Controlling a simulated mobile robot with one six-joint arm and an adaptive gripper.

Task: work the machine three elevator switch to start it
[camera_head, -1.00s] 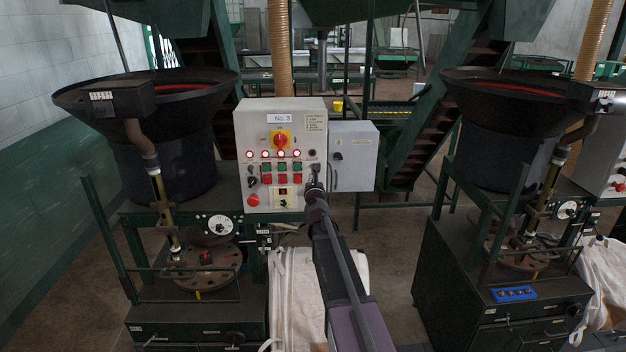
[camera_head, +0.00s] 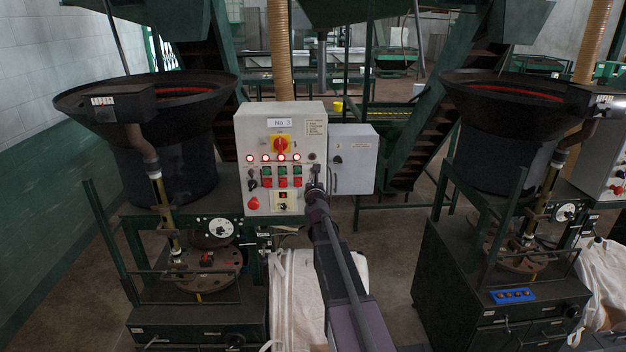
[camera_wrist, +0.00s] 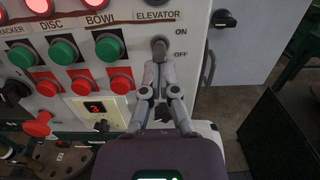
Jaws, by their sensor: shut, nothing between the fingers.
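The machine three panel (camera_head: 244,135) is a light grey box labelled "No. 3" in the head view. Its elevator switch (camera_wrist: 159,44) is a dark grey knob at the right edge of the panel in the wrist view. The "ELEVATOR" label is above it and "ON" and "OFF" are to its right, ON higher. My gripper (camera_wrist: 157,65) is shut, with its fingertips together right at the knob's lower side. They overlap the knob, so I cannot tell contact or the exact knob setting. In the head view my gripper (camera_head: 316,185) is at the panel's lower right.
Green buttons (camera_wrist: 109,47) and red buttons (camera_wrist: 122,78) are left of the switch. A red knob (camera_wrist: 38,124) and a small display (camera_wrist: 96,108) are lower. A grey box (camera_head: 352,160) adjoins the panel's right side. A white bag (camera_head: 291,300) hangs below.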

